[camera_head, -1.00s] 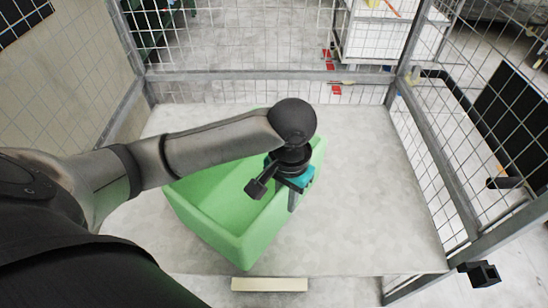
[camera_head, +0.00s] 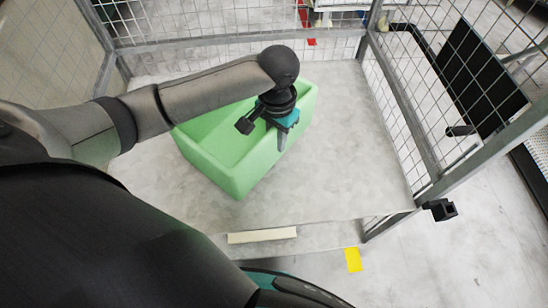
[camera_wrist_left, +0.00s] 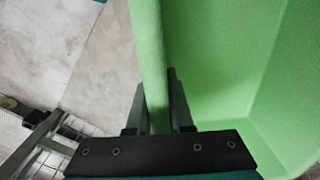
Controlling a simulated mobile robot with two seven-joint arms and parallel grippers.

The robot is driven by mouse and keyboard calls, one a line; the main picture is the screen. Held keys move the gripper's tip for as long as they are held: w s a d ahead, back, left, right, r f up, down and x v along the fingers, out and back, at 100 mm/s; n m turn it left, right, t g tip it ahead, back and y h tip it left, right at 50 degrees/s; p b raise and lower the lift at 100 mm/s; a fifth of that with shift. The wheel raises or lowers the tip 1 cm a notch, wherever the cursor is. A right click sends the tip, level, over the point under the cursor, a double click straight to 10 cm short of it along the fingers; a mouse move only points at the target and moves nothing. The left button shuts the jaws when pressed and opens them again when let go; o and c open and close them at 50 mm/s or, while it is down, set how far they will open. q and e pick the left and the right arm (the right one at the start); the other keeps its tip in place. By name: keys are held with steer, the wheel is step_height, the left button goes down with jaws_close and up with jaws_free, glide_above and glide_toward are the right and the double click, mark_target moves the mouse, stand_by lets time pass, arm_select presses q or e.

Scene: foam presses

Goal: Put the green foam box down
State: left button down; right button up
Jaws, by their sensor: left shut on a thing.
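The green foam box (camera_head: 240,172) is open-topped and looks empty where I can see inside. It is over the grey platform (camera_head: 350,150) inside a mesh cage, turned at an angle to the platform's front edge. Its base looks at or very near the surface; I cannot tell if it touches. My left gripper (camera_head: 282,140) is shut on the box's right-hand wall, pointing down. In the left wrist view, its two fingers (camera_wrist_left: 160,105) straddle the wall of the green foam box (camera_wrist_left: 148,45). My arm covers part of the box's far left side. My right gripper is not in view.
Wire mesh panels with grey posts (camera_head: 400,110) close the back and sides of the platform. A pale strip (camera_head: 262,236) lies along the front edge. Bare platform lies right of the box. A yellow floor mark (camera_head: 353,259) is in front.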

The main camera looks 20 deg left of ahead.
mark_target(276, 156)
arm_select(q)
step_height(276, 156, down, 7)
steer(key=shift+r+b, duration=0.1)
steer(key=shift+b, duration=0.4)
steer(key=shift+f+b, duration=0.4)
steer(key=shift+f, duration=1.4)
steer(key=shift+f, duration=0.2)
steer(key=c, duration=0.8)
jaws_free()
steer(key=shift+r, duration=0.2)
step_height(276, 156, up, 12)
steer(key=shift+r+p, duration=0.1)
steer(key=shift+p, duration=1.15)
